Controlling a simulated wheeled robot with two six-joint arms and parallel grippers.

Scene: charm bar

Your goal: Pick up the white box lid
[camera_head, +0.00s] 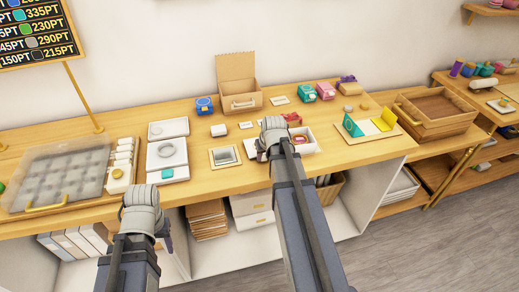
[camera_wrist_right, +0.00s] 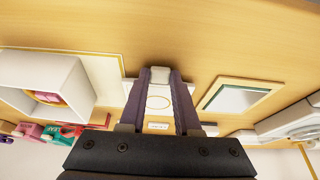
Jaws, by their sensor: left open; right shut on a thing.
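My right gripper (camera_head: 272,133) is over the middle of the wooden counter. In the right wrist view its two dark fingers (camera_wrist_right: 158,92) are closed on a pale piece with a thin ring mark, which looks like the white box lid (camera_wrist_right: 159,104); the fingers cover its sides. In the head view the gripper and arm largely hide it. An open white box (camera_head: 310,147) stands just right of the gripper, with a small coloured item inside. It also shows in the right wrist view (camera_wrist_right: 85,82). My left gripper (camera_head: 141,197) is open and empty, low in front of the counter's left part.
A framed square tray (camera_head: 224,157) lies left of my right gripper. White square stands (camera_head: 167,153) and a clear-lidded case (camera_head: 60,174) are further left. An open cardboard box (camera_head: 238,85) stands behind. A folded colourful card board (camera_head: 368,130) and a wooden tray (camera_head: 436,108) lie right.

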